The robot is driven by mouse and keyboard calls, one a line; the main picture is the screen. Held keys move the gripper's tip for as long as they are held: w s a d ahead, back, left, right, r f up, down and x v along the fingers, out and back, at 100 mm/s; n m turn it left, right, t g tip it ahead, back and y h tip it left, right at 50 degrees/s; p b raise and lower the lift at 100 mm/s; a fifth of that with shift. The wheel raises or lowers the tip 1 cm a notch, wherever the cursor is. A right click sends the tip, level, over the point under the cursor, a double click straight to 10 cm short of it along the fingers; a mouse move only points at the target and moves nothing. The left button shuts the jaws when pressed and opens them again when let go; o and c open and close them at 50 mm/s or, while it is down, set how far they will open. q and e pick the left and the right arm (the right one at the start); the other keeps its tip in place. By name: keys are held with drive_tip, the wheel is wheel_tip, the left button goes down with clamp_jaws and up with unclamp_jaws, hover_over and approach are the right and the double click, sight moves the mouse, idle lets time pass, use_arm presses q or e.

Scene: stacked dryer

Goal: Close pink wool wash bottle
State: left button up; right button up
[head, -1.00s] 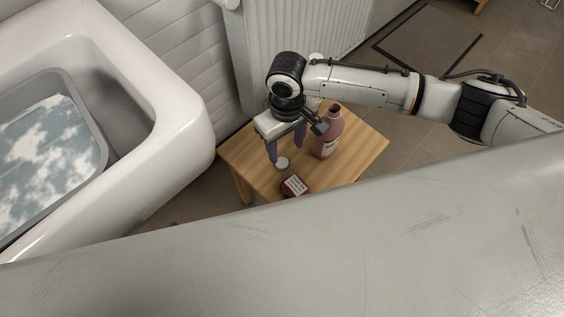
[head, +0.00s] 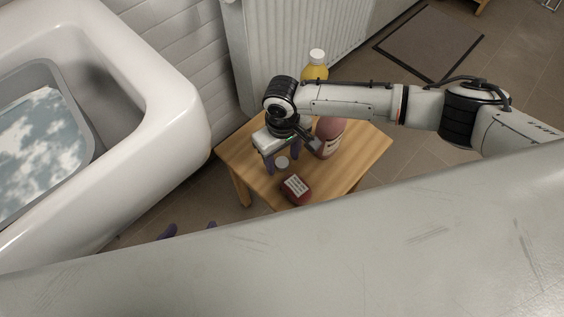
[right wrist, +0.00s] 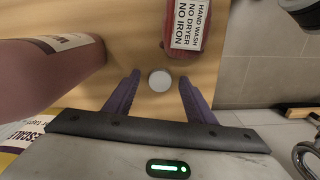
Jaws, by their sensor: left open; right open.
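The pink bottle (head: 328,138) stands upright on the small wooden table; my right arm hides its top in the head view. Its side also fills the left of the right wrist view (right wrist: 45,75). A small round white cap (head: 282,162) lies on the table left of the bottle. My right gripper (head: 282,165) is open just above the cap. In the right wrist view the cap (right wrist: 160,81) sits between its two purple fingertips, with gaps on both sides. My left gripper (head: 188,228) shows only as purple fingertips, open and empty, low at the left.
A red item (head: 296,188) with a "hand wash" label lies on the wooden table (head: 350,165) near the cap. A yellow bottle (head: 315,70) with a white cap stands behind my right arm. A white sink (head: 180,110) with a grey basin is at the left.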

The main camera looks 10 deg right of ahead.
sight(283, 162)
drive_tip(key=shift+c, duration=0.4)
drive_tip(key=c, duration=1)
drive_tip(key=shift+r, duration=0.15)
wheel_tip(283, 162, up, 10)
drive_tip(key=p, duration=0.3)
